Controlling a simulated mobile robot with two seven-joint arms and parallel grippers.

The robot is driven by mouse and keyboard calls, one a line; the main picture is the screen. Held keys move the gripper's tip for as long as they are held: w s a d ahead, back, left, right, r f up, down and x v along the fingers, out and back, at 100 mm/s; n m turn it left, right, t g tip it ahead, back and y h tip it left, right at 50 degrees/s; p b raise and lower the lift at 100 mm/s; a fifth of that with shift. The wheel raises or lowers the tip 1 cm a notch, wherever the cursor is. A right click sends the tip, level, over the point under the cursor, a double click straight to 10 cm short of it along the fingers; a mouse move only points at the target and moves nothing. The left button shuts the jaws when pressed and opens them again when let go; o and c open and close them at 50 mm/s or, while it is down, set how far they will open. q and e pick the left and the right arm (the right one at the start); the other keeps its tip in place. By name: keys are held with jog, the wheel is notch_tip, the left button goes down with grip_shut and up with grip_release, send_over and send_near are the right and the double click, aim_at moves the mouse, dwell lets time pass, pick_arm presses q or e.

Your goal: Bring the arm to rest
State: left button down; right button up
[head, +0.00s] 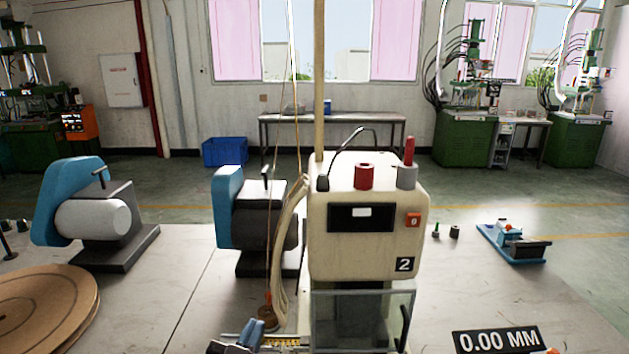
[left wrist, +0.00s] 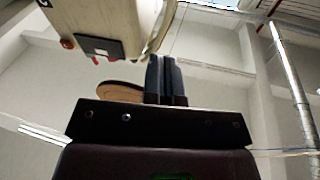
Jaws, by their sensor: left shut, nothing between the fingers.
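My left gripper (left wrist: 165,60) shows in the left wrist view. Its two dark fingers stand side by side, shut with nothing between them. The cream machine (left wrist: 105,22) marked 2 appears upside down at the upper left of that view, apart from the fingers. In the head view the same machine (head: 367,222) stands in the middle of the table, with a clear guard below. My right gripper is in neither view.
The table right of the machine is largely clear.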

pick_arm(q)
jog(key=s+a+f+n+g+y, duration=0.4)
jog(key=s+a+f+g+y, duration=0.3)
jog(key=a+f, duration=0.5)
jog(key=s+a+f+g+h, duration=0.1)
jog(key=s+a+f+g, duration=0.25)
jog(key=s, duration=0.45)
jog(key=s+a+f+g+h, duration=0.1)
jog(key=s+a+f+g, duration=0.15)
jog(key=s+g, duration=0.4)
jog(key=w+f+t, duration=0.6)
jog(key=f+t, duration=0.3)
jog(key=shift+f+m+t, duration=0.3)
jog(key=shift+f+m, duration=0.1)
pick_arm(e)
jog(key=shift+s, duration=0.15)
pick_arm(q)
jog(key=shift+w, duration=0.15)
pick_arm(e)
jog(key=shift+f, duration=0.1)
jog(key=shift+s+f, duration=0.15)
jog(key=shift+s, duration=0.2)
